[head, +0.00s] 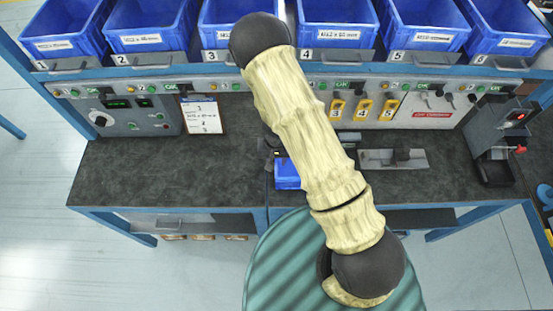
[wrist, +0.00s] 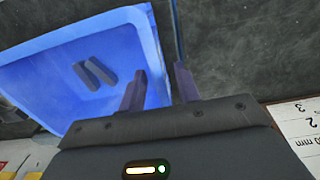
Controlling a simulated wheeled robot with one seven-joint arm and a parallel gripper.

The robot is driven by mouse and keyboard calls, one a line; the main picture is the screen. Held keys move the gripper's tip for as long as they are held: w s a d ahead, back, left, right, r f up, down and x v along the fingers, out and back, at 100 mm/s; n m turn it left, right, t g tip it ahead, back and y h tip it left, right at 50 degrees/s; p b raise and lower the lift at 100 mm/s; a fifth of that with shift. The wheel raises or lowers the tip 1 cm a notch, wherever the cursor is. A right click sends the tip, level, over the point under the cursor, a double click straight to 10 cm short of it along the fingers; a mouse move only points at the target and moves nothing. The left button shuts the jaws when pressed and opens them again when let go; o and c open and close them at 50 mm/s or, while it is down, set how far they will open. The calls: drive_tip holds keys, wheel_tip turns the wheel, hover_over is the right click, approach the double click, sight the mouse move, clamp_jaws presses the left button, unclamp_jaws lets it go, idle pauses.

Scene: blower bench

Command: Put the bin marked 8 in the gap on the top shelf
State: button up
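A small blue bin (head: 287,174) stands on the bench, partly hidden behind my arm in the head view. The wrist view shows a blue bin (wrist: 45,68) close up with two grey pieces inside. No number can be read on it. My gripper (wrist: 160,88) is open, with one finger inside the bin and the other outside, around its right wall; a narrow gap shows beside the outer finger. My arm hides the gripper in the head view. No gap shows in the shelf row in view, and no higher shelf shows.
Several blue bins (head: 150,27) fill the shelf above the bench (head: 130,175). A clipboard sheet (head: 201,116) leans at the back. A metal fixture (head: 405,159) stands right of my arm, and a dark device (head: 495,165) at the right end. The bench's left part is clear.

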drive_tip(key=shift+r, duration=0.1)
wheel_tip(320, 180, up, 12)
drive_tip(key=p, duration=0.5)
drive_tip(key=shift+p, duration=0.3)
idle(0.3)
